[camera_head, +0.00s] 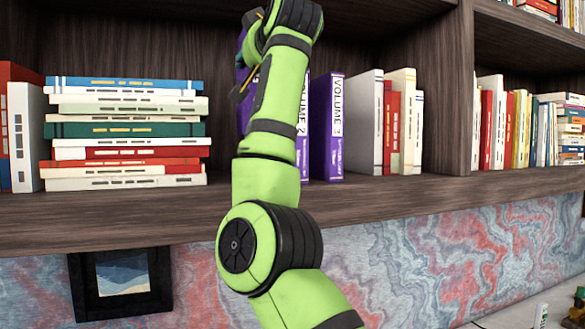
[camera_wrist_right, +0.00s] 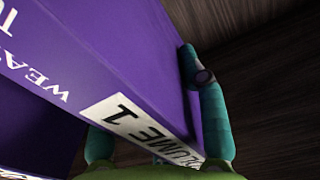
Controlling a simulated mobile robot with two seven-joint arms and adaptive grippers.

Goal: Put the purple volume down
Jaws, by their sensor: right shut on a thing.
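The purple volume, labelled VOLUME 1, fills much of the right wrist view (camera_wrist_right: 150,60). In the head view a purple strip (camera_head: 243,112) shows left of my arm, mostly hidden. My right gripper (camera_head: 247,76) is shut on this volume. In the wrist view its teal fingers lie on either side of the spine. Whether the book's bottom touches the shelf board is hidden. Purple VOLUME 2 (camera_head: 304,140) is partly behind my arm. Purple VOLUME 3 (camera_head: 335,125) stands upright to its right. My left gripper is not in view.
A stack of lying books (camera_head: 128,130) is left of the held volume on the dark wooden shelf (camera_head: 120,228). White and red books (camera_head: 368,122) stand right of VOLUME 3. A vertical divider (camera_head: 448,110) separates another bay of books. A framed picture (camera_head: 122,285) hangs below.

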